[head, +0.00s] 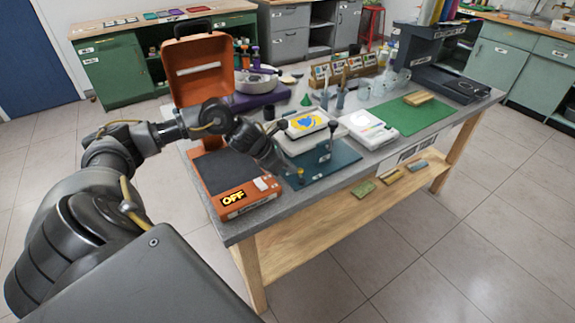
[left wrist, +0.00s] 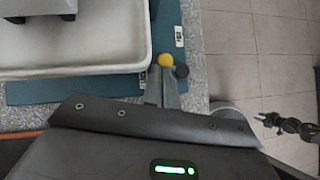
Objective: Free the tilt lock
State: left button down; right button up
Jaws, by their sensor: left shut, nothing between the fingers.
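A teal stand (head: 338,160) on the table holds a pale tray with a yellow and blue picture (head: 307,122). A small yellow knob (head: 300,171) sits low at the stand's front left. In the left wrist view the yellow knob (left wrist: 166,60) is beside a black knob (left wrist: 181,71), just outside the pale tray's (left wrist: 90,68) corner. My left gripper (head: 282,167) reaches down at the stand's left side, shut and empty. Its grey fingers (left wrist: 168,86) end right at the yellow knob; whether they touch it I cannot tell.
An orange press (head: 250,204) with a raised lid (head: 196,68) and an OFF sign stands left of the stand. A white device (head: 368,128) and a green mat (head: 412,115) lie to the right. Open floor (head: 420,250) lies in front of the table.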

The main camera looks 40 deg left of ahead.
jog(key=shift+d, duration=0.35)
jog(key=shift+a, duration=0.2)
pick_arm(q)
jog(key=shift+s+d, duration=0.5)
jog(key=shift+s, duration=0.15)
pick_arm(e)
jog(key=shift+a, duration=0.55)
jog(key=shift+d, duration=0.1)
